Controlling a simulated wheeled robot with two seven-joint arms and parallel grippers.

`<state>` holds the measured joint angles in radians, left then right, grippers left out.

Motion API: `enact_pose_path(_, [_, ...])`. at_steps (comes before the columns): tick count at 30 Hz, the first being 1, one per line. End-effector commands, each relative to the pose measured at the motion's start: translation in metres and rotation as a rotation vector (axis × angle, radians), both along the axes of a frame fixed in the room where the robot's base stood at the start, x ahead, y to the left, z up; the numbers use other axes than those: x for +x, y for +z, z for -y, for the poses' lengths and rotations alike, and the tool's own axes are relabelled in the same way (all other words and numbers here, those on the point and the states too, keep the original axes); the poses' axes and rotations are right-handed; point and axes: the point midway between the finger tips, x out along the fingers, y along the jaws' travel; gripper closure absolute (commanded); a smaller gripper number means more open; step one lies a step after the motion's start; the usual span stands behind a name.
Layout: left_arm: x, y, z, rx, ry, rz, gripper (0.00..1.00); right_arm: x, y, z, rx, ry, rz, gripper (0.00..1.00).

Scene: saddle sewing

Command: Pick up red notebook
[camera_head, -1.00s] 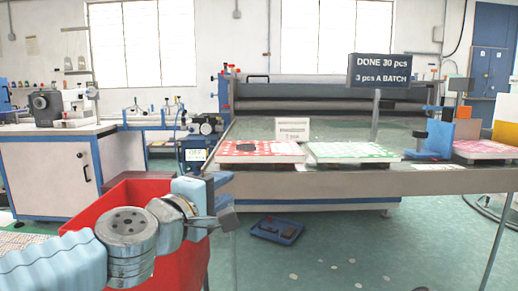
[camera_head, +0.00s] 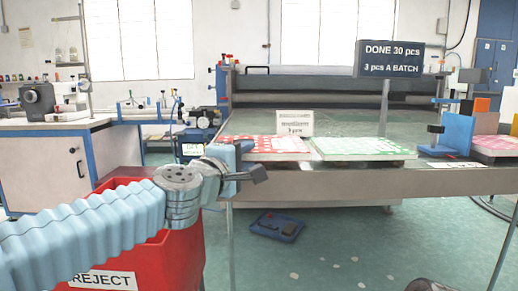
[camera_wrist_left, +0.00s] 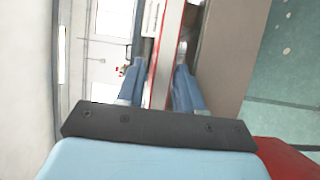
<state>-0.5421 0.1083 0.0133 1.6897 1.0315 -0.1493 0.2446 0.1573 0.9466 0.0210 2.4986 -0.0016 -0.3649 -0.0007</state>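The red notebook (camera_head: 270,145), red and white patterned on top with pale edges, lies flat on the left part of the front table. My left gripper (camera_head: 255,166) is at its near left corner, partly hiding that corner. In the left wrist view its fingers (camera_wrist_left: 160,90) are apart. The notebook's red and white edge (camera_wrist_left: 168,55) shows as a strip in line with the gap between them. I cannot tell whether either finger touches it. My right gripper is not in view.
A green notebook (camera_head: 358,147) lies just right of the red one. A small white sign (camera_head: 294,123) stands behind them. The red reject bin (camera_head: 177,262) is under my left arm. A dark sign on a post (camera_head: 390,58) rises behind.

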Motion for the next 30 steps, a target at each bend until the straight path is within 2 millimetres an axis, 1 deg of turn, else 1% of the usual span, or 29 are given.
enact_pose_path(4, [0.02,-0.005,0.017,0.002,-0.001,-0.001,0.64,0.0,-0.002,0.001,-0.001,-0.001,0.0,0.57])
enact_pose_path(6, [0.029,-0.003,0.021,0.001,0.0,-0.002,0.64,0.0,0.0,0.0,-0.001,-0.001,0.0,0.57])
enact_pose_path(8, [0.034,-0.003,0.023,0.0,0.0,-0.001,0.64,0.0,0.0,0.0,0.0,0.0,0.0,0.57])
enact_pose_path(11, [0.038,-0.003,0.025,-0.001,0.0,0.0,0.64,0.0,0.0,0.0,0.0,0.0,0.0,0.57])
enact_pose_path(16, [0.038,-0.003,0.025,-0.001,0.0,0.0,0.64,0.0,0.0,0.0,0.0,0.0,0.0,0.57])
enact_pose_path(17, [0.038,-0.003,0.025,0.0,0.0,0.0,0.67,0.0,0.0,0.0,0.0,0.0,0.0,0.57])
enact_pose_path(21, [0.038,-0.003,0.025,0.0,0.0,0.0,0.88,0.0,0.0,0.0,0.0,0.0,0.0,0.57])
enact_pose_path(23, [0.038,-0.003,0.024,0.0,0.0,-0.001,0.98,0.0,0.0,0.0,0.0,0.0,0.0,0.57])
enact_pose_path(24, [0.038,-0.003,0.024,0.0,0.0,-0.001,1.0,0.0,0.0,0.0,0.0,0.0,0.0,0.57])
enact_pose_path(30, [0.037,-0.001,0.024,-0.001,0.0,0.002,1.0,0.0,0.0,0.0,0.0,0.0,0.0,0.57])
